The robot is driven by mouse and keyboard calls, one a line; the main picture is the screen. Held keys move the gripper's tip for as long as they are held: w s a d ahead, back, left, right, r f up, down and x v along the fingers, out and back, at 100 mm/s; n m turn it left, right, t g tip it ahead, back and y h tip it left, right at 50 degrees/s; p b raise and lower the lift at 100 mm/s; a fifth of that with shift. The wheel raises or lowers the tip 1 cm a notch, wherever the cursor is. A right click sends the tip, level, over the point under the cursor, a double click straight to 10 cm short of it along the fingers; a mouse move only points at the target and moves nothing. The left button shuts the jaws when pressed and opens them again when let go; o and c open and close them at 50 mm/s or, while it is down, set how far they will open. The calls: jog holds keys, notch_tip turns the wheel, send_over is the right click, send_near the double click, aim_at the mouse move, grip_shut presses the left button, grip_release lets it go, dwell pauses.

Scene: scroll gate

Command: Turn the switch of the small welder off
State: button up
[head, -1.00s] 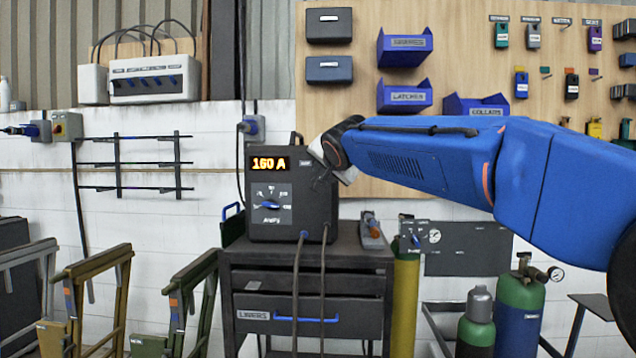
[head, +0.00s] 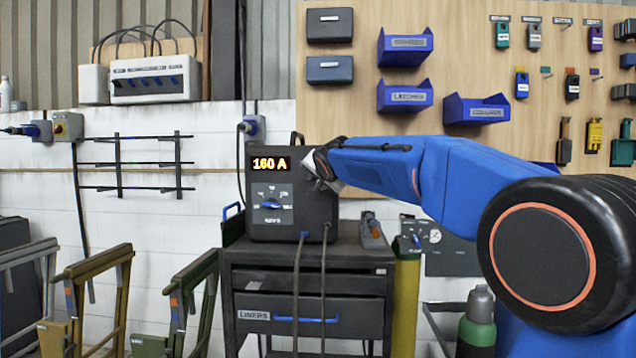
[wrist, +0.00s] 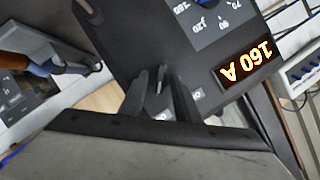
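The small welder (head: 270,225) is a dark box on a cart, with a lit "160 A" display (head: 270,164) and a blue dial (head: 271,203) below it. My gripper (head: 318,168) is at the upper right of its front face. In the wrist view, the two dark fingers of my gripper (wrist: 162,88) are apart, close to the welder (wrist: 135,45). A small narrow piece, possibly the switch (wrist: 160,80), shows between them; I cannot tell whether they touch it. Small pale labels (wrist: 198,93) lie beside the fingers. The switch's position cannot be made out.
The welder stands on a dark cart with a drawer (head: 285,314); two cables hang down its front. A grey-handled tool (head: 372,232) lies on the cart to the right. A yellow cylinder (head: 405,290) stands beside the cart. Blue bins (head: 405,97) hang on the board behind.

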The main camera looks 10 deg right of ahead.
grip_shut()
jog(key=n, duration=0.1)
jog(key=n+g+h, duration=0.1)
jog(key=shift+a+r+n+h, duration=0.1)
jog(key=shift+a+n+h, duration=0.2)
jog(key=shift+n, duration=0.1)
jog(key=n+h, duration=0.2)
jog(key=n, duration=0.1)
jog(key=shift+w+a+g, duration=0.15)
jog(key=shift+g, duration=0.25)
jog(key=shift+a+n+h, duration=0.2)
jog(key=shift+n+h, duration=0.6)
jog(key=shift+n, duration=0.4)
jog(key=shift+n+g+h, duration=0.3)
jog(key=shift+n+h, duration=0.7)
jog(key=shift+n, duration=0.3)
